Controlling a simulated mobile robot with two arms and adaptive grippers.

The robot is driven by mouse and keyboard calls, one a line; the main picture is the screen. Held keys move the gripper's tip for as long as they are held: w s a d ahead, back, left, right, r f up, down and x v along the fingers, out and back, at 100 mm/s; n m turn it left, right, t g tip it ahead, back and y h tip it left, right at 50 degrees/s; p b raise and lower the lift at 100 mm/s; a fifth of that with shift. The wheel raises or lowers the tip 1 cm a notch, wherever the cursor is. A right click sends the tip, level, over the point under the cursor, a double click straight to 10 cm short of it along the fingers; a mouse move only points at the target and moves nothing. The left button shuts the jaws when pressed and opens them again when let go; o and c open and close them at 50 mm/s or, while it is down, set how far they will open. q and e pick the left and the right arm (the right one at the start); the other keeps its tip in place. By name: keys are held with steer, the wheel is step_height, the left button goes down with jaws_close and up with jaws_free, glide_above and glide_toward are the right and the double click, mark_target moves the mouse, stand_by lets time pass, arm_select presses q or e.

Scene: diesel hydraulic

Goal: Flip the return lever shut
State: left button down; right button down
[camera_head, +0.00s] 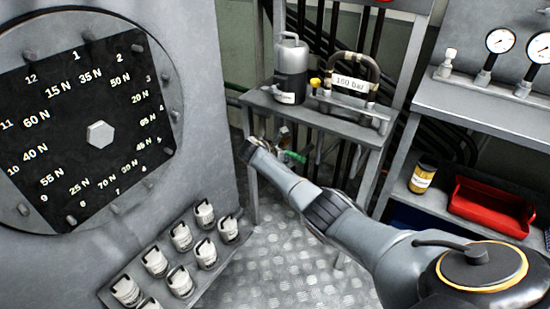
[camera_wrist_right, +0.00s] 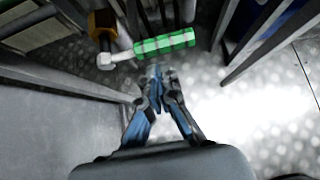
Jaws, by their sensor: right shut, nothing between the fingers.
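The return lever has a green grip (camera_wrist_right: 165,43) on a pale metal arm. In the right wrist view it points to the right from a brass-coloured fitting (camera_wrist_right: 102,22). In the head view the green grip (camera_head: 293,157) shows below the small grey bench, just past my right wrist. My right gripper (camera_wrist_right: 159,74) is shut and empty. Its fingertips are close below the green grip in the wrist view, and I cannot tell whether they touch it. In the head view my right wrist hides most of the gripper. My left gripper is not in view.
The grey bench (camera_head: 335,122) holds a canister (camera_head: 291,70) and a 160 bar weight (camera_head: 350,83). Its legs and dark pipes stand around the lever. A dial panel (camera_head: 100,133) and several small weights are at left. A shelf with a red bin (camera_head: 490,203) is at right.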

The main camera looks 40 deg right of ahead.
steer(key=v, duration=0.7)
steer(key=shift+s+a, duration=0.2)
steer(key=shift+a, duration=0.15)
